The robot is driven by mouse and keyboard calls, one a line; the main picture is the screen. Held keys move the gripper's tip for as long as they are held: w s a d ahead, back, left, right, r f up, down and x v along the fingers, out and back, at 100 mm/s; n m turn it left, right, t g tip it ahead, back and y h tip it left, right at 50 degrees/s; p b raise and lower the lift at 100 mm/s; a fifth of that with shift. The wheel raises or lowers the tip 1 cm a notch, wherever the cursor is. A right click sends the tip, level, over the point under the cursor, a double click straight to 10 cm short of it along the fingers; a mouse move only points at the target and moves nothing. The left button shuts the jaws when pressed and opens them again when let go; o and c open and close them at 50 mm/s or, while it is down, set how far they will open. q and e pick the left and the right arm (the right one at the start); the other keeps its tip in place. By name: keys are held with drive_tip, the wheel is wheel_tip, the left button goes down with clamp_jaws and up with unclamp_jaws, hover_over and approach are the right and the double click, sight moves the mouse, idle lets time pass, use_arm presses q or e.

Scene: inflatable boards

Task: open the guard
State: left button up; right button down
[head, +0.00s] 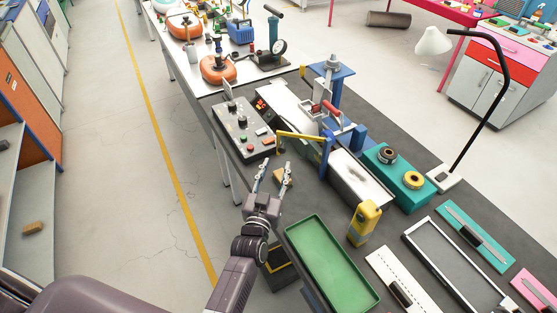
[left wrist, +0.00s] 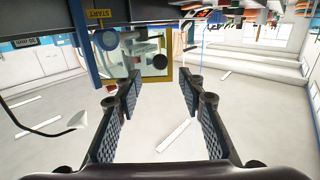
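A press-like machine (head: 361,178) stands on the dark bench top, with blue posts and a red-handled clamp. A yellow bar (head: 302,136) sticks out from its near blue post; it looks like the top edge of the guard. In the left wrist view a yellow-framed clear panel (left wrist: 169,75), apparently this guard, faces me with a dark round knob (left wrist: 160,62) on it. My left gripper (head: 271,167) is open and empty, in front of the bar and apart from it. In the wrist view its fingers (left wrist: 160,84) are spread below the knob. My right gripper is not in view.
A control box (head: 243,126) with buttons stands left of the machine. A yellow device (head: 364,223) and a green tray (head: 331,264) are nearer. The floor left of the bench is open.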

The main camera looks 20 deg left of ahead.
use_arm(q)
drive_tip(key=shift+s, duration=0.65)
